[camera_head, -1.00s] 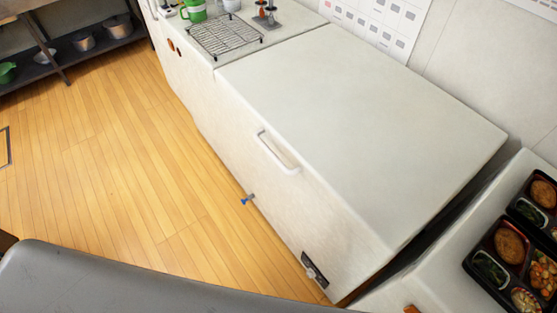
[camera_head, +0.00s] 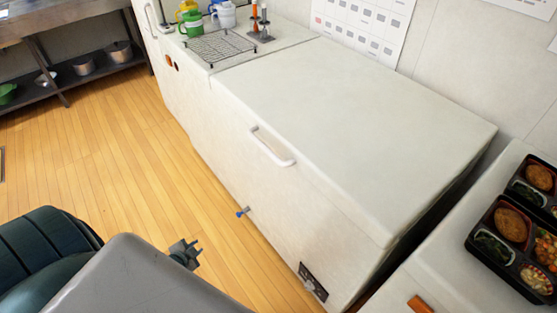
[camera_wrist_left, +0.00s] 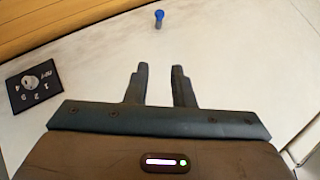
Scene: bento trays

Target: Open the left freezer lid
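A white chest freezer fills the middle of the head view, and its flat lid (camera_head: 350,125) is closed. A white bar handle (camera_head: 270,148) is on the front edge of the lid. My left gripper (camera_head: 193,249) is low in front of the freezer, well apart from the handle. In the left wrist view its two fingers (camera_wrist_left: 157,85) stand apart with nothing between them. Beyond them are the freezer's white front (camera_wrist_left: 235,55), a blue drain tap (camera_wrist_left: 159,17) and a dial plate (camera_wrist_left: 34,86). My right gripper is not in view.
Another white unit at the back left carries a wire rack (camera_head: 219,46), a green mug (camera_head: 191,24) and other items. Bento trays (camera_head: 515,235) lie on a white surface at the right. Wooden floor (camera_head: 130,165) is clear left of the freezer.

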